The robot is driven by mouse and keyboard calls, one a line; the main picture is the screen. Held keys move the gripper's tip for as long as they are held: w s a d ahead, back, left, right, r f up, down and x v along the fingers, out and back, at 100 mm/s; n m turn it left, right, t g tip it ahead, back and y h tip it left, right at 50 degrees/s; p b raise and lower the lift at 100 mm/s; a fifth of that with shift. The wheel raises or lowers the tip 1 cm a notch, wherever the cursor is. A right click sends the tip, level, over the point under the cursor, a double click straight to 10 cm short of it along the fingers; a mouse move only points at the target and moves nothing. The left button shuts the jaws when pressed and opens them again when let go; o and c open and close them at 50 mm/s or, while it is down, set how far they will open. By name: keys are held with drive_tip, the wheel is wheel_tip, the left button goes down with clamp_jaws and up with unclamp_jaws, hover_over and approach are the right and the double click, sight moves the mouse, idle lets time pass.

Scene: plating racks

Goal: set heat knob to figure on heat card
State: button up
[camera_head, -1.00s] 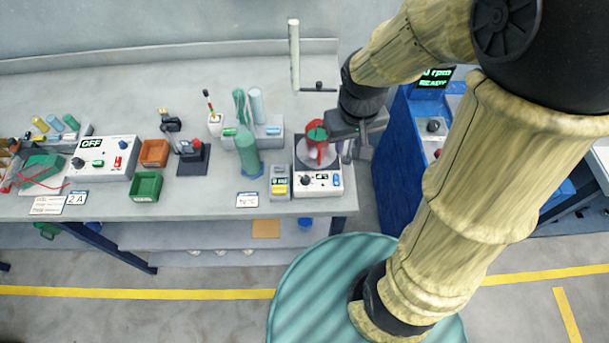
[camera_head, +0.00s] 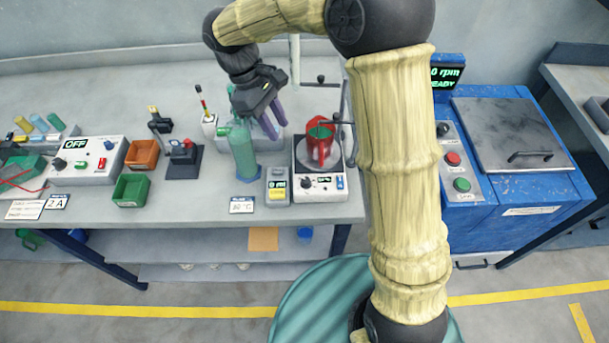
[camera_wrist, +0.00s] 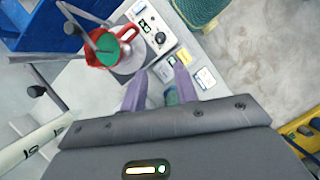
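The hot plate (camera_head: 319,187) stands at the bench's front right, with a round plate and a red jug (camera_head: 320,146) with a green lid on it. The black heat knob (camera_head: 308,183) is on its white front panel, left of a small display and a blue switch; the knob also shows in the wrist view (camera_wrist: 160,38). The display and pointer are too small to read. The heat card (camera_head: 241,205), which seems to read 60 °C, lies at the bench's front edge. My gripper (camera_head: 284,134) is above the bench, left of the jug, purple fingers apart and empty.
A green cylinder (camera_head: 242,152) stands below and left of my gripper. A grey and yellow device (camera_head: 278,190) sits left of the hot plate. A thin stand with a rod (camera_head: 337,122) rises beside the jug. A blue machine (camera_head: 500,140) is at the right.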

sight(306, 180)
drive_tip(key=x, duration=1.7)
drive_tip(key=shift+d+f+p, duration=0.1)
drive_tip(key=shift+f+p, duration=0.1)
drive_tip(key=shift+p, duration=0.2)
clamp_jaws()
drive_tip(key=shift+m, duration=0.8)
unclamp_jaws()
drive_tip(key=shift+g, duration=0.3)
